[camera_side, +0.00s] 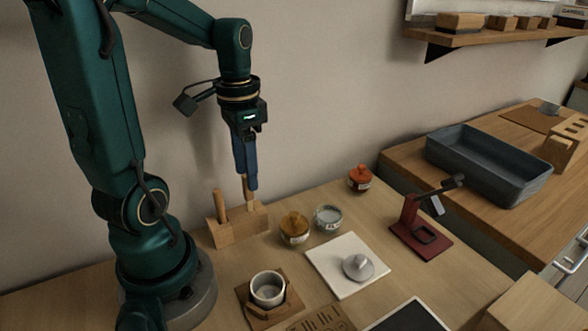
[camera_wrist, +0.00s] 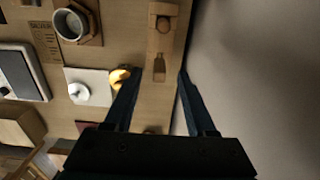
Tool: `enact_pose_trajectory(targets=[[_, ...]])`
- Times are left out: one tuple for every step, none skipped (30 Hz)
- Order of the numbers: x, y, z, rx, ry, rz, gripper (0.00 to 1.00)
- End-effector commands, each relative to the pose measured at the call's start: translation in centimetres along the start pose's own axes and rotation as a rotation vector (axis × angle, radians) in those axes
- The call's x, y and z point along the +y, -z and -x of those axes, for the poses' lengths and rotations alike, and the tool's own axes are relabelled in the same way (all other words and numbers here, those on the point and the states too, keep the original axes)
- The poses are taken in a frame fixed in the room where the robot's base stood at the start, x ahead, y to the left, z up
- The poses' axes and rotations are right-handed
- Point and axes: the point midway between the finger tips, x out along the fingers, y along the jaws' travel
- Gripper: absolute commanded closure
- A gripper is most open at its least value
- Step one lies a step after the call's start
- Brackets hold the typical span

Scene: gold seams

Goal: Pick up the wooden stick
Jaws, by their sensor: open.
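A wooden stick (camera_side: 246,189) stands upright in a wooden holder block (camera_side: 238,230) near the wall. A second wooden handle (camera_side: 221,205) stands at the block's left end. My gripper (camera_side: 248,184) points down over the block's right part, with its dark blue fingers at the stick's upper end. In the wrist view my gripper (camera_wrist: 160,74) is open, and a flat wooden stick end (camera_wrist: 159,68) shows between the fingertips, with a gap on both sides. The holder block (camera_wrist: 162,9) shows above it with the other handle's round top (camera_wrist: 163,24).
A jar with an amber lid (camera_side: 294,228), a pale jar (camera_side: 328,217) and a red-lidded jar (camera_side: 360,178) stand right of the block. A cup (camera_side: 268,289), a white tile (camera_side: 325,261) and a dark red stand (camera_side: 420,240) are nearby. The wall is close behind.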

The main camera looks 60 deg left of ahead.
Motion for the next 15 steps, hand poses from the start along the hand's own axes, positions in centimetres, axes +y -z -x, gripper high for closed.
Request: enact_pose_trajectory(targets=[[0.1, -0.1, -0.7, -0.006, -0.004, -0.001, 0.44], [0.1, -0.1, -1.1, -0.004, -0.003, -0.001, 0.44], [0.1, -0.1, -1.6, -0.004, -0.003, -0.001, 0.44], [0.1, -0.1, -1.9, -0.005, -0.004, -0.001, 0.44], [0.1, -0.1, -2.2, -0.004, -0.003, -0.001, 0.44], [0.1, -0.1, -2.6, -0.003, -0.003, -0.001, 0.44], [0.1, -0.1, -2.9, -0.003, -0.002, -0.001, 0.44], [0.1, -0.1, -3.1, -0.003, -0.002, -0.001, 0.44], [0.1, -0.1, -3.3, -0.003, -0.002, -0.001, 0.44], [0.1, -0.1, -3.5, -0.002, -0.001, -0.001, 0.44], [0.1, 0.0, -3.6, -0.001, 0.0, -0.001, 0.44], [0.1, 0.0, -3.7, 0.0, 0.0, -0.001, 0.44], [0.1, 0.0, -3.7, 0.0, 0.0, -0.001, 0.44], [0.1, 0.0, -3.7, 0.0, 0.0, -0.001, 0.44], [0.1, 0.0, -3.8, 0.001, 0.001, -0.001, 0.44]])
